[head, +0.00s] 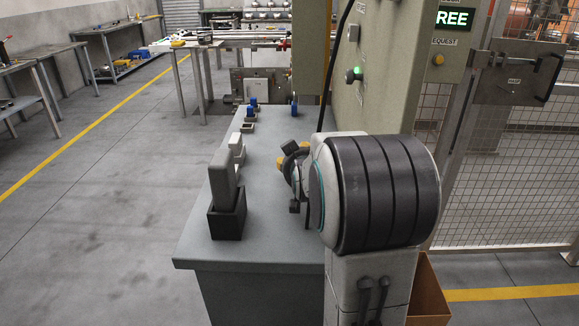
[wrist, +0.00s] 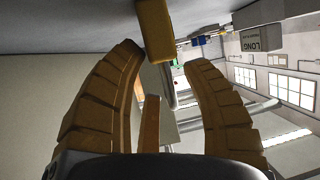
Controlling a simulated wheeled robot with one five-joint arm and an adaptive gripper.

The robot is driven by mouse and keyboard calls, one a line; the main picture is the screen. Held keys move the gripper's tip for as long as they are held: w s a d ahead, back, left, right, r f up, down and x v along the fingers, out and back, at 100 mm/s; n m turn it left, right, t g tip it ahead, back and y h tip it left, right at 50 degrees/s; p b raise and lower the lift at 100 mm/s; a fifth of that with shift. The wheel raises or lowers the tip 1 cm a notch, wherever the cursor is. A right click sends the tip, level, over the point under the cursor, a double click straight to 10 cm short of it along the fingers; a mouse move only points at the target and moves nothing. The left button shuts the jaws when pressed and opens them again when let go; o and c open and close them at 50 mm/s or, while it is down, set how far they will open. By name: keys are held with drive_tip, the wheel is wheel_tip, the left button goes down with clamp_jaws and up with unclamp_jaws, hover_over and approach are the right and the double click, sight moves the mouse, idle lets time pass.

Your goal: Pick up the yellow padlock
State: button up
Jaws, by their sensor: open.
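The yellow padlock (wrist: 155,30) shows in the wrist view as a yellow block at the top centre, against the grey bench top. A grey curved bar below it may be its shackle. My gripper (wrist: 163,60) is open, with its two yellow-brown fingers apart and the padlock just beyond and between their tips. No contact is clear. In the head view my gripper (head: 288,162) is low over the bench and mostly hidden behind my arm. Yellow patches there may be fingers or padlock; I cannot tell which.
The grey bench (head: 265,255) carries a dark holder (head: 228,222) with grey upright blocks on the left, and small blue items (head: 252,104) farther back. A green-grey control cabinet (head: 390,75) stands along the right. An orange bin (head: 428,290) is at lower right. Floor at left is clear.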

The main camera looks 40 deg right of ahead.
drive_tip(key=shift+w+d+f, duration=0.2)
drive_tip(key=shift+w, duration=0.2)
drive_tip(key=shift+o, duration=0.3)
drive_tip(key=shift+s+r, duration=0.1)
clamp_jaws()
